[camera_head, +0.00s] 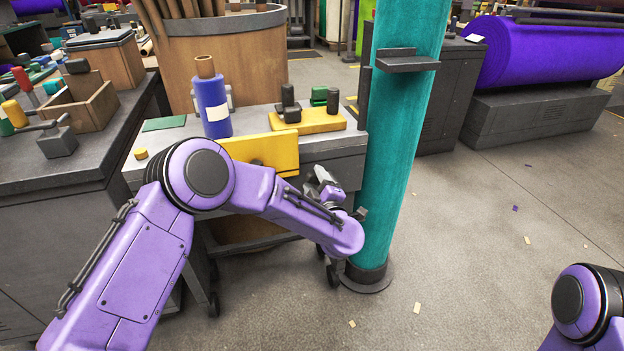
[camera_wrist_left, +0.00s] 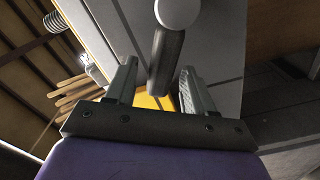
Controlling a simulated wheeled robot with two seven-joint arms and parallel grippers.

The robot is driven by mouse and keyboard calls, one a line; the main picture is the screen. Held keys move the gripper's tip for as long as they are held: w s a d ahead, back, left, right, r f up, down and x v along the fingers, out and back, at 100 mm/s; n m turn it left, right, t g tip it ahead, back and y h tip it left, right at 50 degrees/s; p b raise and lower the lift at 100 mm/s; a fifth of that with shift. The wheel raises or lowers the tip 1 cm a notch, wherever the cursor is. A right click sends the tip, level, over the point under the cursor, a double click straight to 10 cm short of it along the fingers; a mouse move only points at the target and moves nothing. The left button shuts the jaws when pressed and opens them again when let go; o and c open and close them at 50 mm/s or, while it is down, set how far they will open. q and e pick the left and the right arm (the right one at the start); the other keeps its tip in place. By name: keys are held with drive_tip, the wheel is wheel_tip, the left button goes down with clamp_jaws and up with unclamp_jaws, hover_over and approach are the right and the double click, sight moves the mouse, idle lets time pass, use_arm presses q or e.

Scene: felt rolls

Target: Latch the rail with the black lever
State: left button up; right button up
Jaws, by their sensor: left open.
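My left gripper (camera_wrist_left: 158,68) is open in the left wrist view, one finger on each side of the picture's middle. A black lever (camera_wrist_left: 167,58) with a pale round end (camera_wrist_left: 177,13) reaches down into the space between the fingers. Gaps show on both sides of it; I cannot tell its depth. In the head view my left gripper (camera_head: 324,184) is small and partly hidden by my wrist, at the front right of the grey cart (camera_head: 345,144). The lever is not clear there. I cannot tell which part is the rail. My right gripper is out of view.
An upright teal roll (camera_head: 408,130) stands just right of my left wrist. The cart carries a blue roll (camera_head: 211,105), a yellow block (camera_head: 318,121) and a yellow front panel (camera_head: 262,152). A dark workbench (camera_head: 60,170) is at left. The floor at right is largely clear.

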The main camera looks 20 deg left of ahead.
use_arm(q)
drive_tip(key=x, duration=0.3)
drive_tip(key=shift+w, duration=0.1)
drive_tip(key=shift+c, duration=0.3)
clamp_jaws()
